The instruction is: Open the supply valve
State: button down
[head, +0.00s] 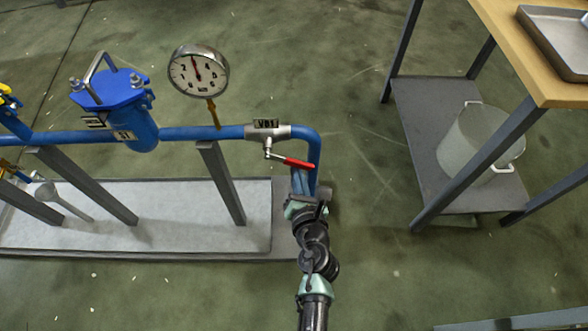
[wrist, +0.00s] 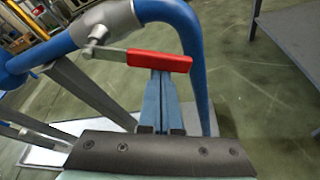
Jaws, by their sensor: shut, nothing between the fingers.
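The valve (head: 268,131) labelled VB1 sits on a blue pipe, with a red lever handle (head: 298,163) on a metal stem in front of it. The handle points right and slightly down in the head view. In the wrist view the red handle (wrist: 160,61) lies across the picture, with the valve's grey body (wrist: 110,18) at upper left. My gripper (head: 301,175) is just below the handle's outer part. Its blue-grey fingers (wrist: 160,80) are together and empty, with their tips at the handle's lower edge. I cannot tell whether they touch it.
The blue pipe (head: 314,150) bends down right behind the handle. A pressure gauge (head: 198,71) and a blue filter housing (head: 125,112) stand to the left. A grey post (head: 222,185) supports the pipe. A workbench (head: 540,50) with a pot (head: 480,140) on its shelf stands right.

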jog(key=shift+w+d+r+n+h+p, duration=0.1)
jog(key=shift+d+r+n+h+p, duration=0.2)
jog(key=shift+r+n+p, duration=0.35)
jog(key=shift+d+r+n+h+p, duration=0.25)
jog(key=shift+r+p, duration=0.15)
jog(key=shift+p, duration=0.5)
jog(key=shift+f, duration=0.15)
